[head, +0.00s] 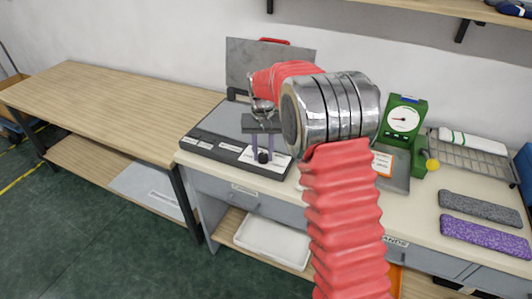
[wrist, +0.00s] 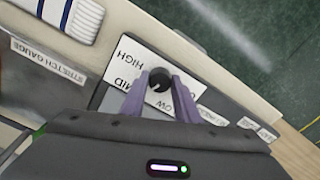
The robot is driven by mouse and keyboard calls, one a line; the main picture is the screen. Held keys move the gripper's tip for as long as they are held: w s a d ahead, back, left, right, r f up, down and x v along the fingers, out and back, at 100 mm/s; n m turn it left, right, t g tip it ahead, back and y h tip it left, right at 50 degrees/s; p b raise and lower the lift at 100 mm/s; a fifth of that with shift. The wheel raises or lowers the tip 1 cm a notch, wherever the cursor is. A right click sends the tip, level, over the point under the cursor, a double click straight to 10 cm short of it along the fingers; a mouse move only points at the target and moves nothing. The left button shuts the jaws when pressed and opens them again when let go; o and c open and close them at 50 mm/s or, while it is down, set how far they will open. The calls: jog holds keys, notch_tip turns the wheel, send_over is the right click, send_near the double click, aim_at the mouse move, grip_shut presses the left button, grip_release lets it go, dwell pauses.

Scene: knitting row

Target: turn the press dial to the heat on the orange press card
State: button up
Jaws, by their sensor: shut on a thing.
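The press (head: 205,140) is a dark grey base with a raised grey lid (head: 240,60) and a red handle, on the bench. Its black dial (wrist: 160,78) sits on a white plate marked HIGH, MID and LOW (wrist: 128,62) in the wrist view. My gripper (head: 263,150) points down at the front of the press, its purple fingers shut on the dial from both sides. I cannot make out the dial's pointer direction. An orange-edged card (head: 382,163) stands right of my arm, partly hidden; its text is too small to read.
A green gauge (head: 404,118) and a wire rack (head: 465,150) stand to the right. Grey (head: 480,207) and purple (head: 485,236) knitted pieces lie at the bench's right. The wooden table (head: 110,85) on the left is clear. A shelf hangs above at the right.

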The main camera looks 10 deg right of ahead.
aim_at(263, 155)
jog(key=shift+s+a+f+m, duration=0.1)
jog(key=shift+a+f+m, duration=0.05)
jog(key=shift+m, duration=0.65)
jog(key=o, duration=1)
jog(key=shift+o, duration=0.2)
notch_tip(263, 155, up, 14)
